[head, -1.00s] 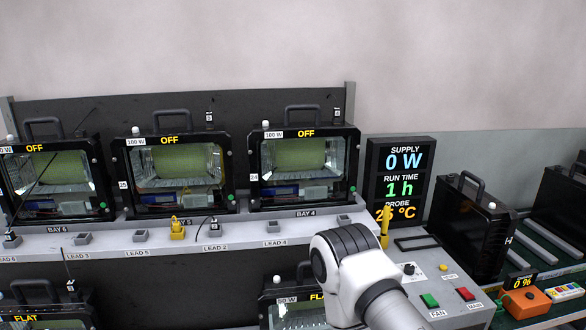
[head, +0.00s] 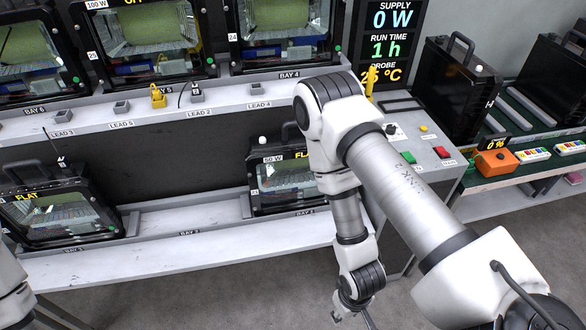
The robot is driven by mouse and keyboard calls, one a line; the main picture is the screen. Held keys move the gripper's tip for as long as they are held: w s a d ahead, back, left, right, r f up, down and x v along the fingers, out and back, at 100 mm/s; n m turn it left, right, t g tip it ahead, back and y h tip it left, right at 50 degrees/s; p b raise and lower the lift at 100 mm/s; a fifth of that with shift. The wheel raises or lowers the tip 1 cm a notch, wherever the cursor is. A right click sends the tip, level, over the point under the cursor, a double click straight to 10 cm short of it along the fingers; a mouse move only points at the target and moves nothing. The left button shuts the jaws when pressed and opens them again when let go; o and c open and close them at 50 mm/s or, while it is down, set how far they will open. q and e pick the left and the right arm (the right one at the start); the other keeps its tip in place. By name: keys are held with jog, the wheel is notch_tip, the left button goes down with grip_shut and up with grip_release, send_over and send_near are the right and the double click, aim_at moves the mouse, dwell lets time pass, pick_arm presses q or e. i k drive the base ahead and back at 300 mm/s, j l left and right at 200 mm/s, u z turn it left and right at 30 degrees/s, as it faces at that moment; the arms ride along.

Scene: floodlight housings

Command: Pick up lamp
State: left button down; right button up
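Several black-framed floodlight lamps with top handles stand in a two-level rack. On the upper shelf are a left lamp (head: 35,50), a middle lamp (head: 140,45) and a right lamp (head: 285,35). On the lower shelf, a lamp labelled FLAT (head: 60,215) stands at the left, and a 50 W lamp (head: 285,178) stands behind my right arm, partly hidden by it. My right gripper (head: 352,318) hangs low in front of the lower shelf, cut by the bottom edge, apart from the lamps. Its finger state is unclear. My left arm only edges in at the lower left; its gripper is out of view.
A display panel (head: 390,45) and a control bench with green and red buttons (head: 442,152) stand at the right. Beyond are black housings (head: 462,88), an orange meter (head: 495,162) and rails. The lower shelf (head: 185,220) is bare between its two lamps.

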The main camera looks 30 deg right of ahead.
aim_at(552, 76)
jog(key=z, duration=2.35)
jog(key=i+l, duration=0.2)
jog(key=i, duration=0.05)
